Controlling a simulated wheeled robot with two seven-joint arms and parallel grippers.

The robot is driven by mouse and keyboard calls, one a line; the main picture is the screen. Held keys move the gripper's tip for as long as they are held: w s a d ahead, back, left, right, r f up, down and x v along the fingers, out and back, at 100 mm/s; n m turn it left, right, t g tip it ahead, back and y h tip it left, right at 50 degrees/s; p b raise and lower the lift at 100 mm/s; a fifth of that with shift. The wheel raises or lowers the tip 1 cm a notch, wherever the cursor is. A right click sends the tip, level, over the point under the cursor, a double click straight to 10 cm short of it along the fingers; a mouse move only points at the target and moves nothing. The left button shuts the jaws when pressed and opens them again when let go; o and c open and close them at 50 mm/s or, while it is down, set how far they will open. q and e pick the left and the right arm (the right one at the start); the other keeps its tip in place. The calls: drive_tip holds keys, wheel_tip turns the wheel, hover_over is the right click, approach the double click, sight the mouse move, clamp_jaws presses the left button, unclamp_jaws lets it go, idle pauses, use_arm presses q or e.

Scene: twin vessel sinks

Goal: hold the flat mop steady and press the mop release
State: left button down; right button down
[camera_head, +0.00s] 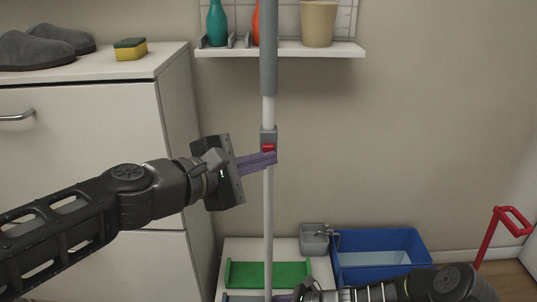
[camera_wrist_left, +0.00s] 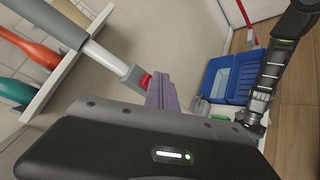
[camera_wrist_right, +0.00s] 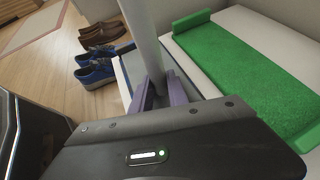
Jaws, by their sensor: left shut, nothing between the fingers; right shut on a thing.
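The flat mop (camera_head: 268,210) stands upright, with a white pole and a grey upper handle. A grey collar on the pole carries the red mop release (camera_head: 268,147). My left gripper (camera_head: 272,158) is shut and empty, its purple fingertips at the pole just below the red release; whether they touch it I cannot tell. In the left wrist view the red release (camera_wrist_left: 146,80) shows right beside those fingers. My right gripper (camera_wrist_right: 164,95) is shut around the white pole low down, near the mop's foot. The mop's foot is mostly hidden by that gripper.
A green pad (camera_head: 268,274) lies on a white surface behind the pole. A blue bin (camera_head: 380,242) stands to its right. A wall shelf (camera_head: 290,49) holds bottles and a beige cup. A white cabinet (camera_head: 85,140) is at left. Shoes (camera_wrist_right: 95,68) lie on the floor.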

use_arm(q)
drive_tip(key=shift+s, duration=1.15)
drive_tip(key=s, duration=0.5)
idle(0.6)
